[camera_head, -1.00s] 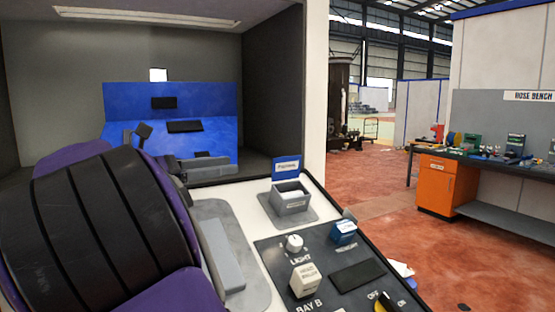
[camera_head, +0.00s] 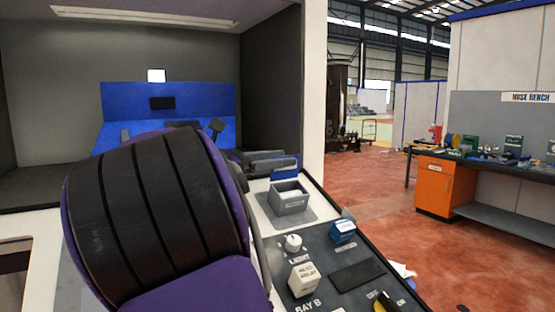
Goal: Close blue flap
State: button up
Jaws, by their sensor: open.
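The blue flap (camera_head: 110,136) appears to be the sloping blue panel low at the back of the grey bay. A blue upright panel with a small dark plate (camera_head: 162,103) stands behind it. A dark bar lies across the middle of the blue surface, partly hidden by my arm. My gripper (camera_head: 217,127) shows only in part, as a dark finger with a square tip in front of the right side of the flap. It is open. I cannot tell whether it touches the flap. My large black and purple arm link hides the flap's lower part.
A small grey open box (camera_head: 290,199) sits on the white counter at the right of my arm. Below it is a dark control panel (camera_head: 356,275) with knobs and a blue block (camera_head: 342,231). An orange cabinet (camera_head: 446,187) stands under the workbench at far right.

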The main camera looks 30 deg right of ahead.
aim_at(290, 198)
jog(key=shift+c, duration=0.2)
grip_shut()
jog(key=shift+s+m, duration=0.15)
jog(key=shift+m, duration=0.25)
dwell(0.3)
jog(key=m+b, duration=0.1)
jog(key=s+m+b, duration=0.1)
jog(key=m, duration=0.1)
jog(key=shift+s+f+m, duration=0.3)
jog(key=m+b, duration=0.1)
jog(key=s+f+m+b, duration=0.1)
jog(key=m+b, duration=0.1)
jog(key=shift+s+m, duration=0.2)
jog(key=shift+m, duration=0.1)
jog(key=m+b, duration=0.2)
jog(key=s+f+m+b, duration=0.1)
jog(key=m+b, duration=0.1)
jog(key=shift+s+a+f, duration=0.1)
jog(key=shift+s+f, duration=0.05)
jog(key=shift+s, duration=0.05)
jog(key=shift+s+f+m+b, duration=0.1)
jog(key=shift+f+m+b, duration=0.15)
jog(key=shift+m, duration=0.5)
jog(key=shift+s+f+m+b, duration=0.1)
jog(key=shift+m+b, duration=0.2)
jog(key=shift+m, duration=0.4)
jog(key=shift+s+f+m+b, duration=0.1)
jog(key=shift+f+m+b, duration=0.15)
jog(key=shift+m, duration=0.5)
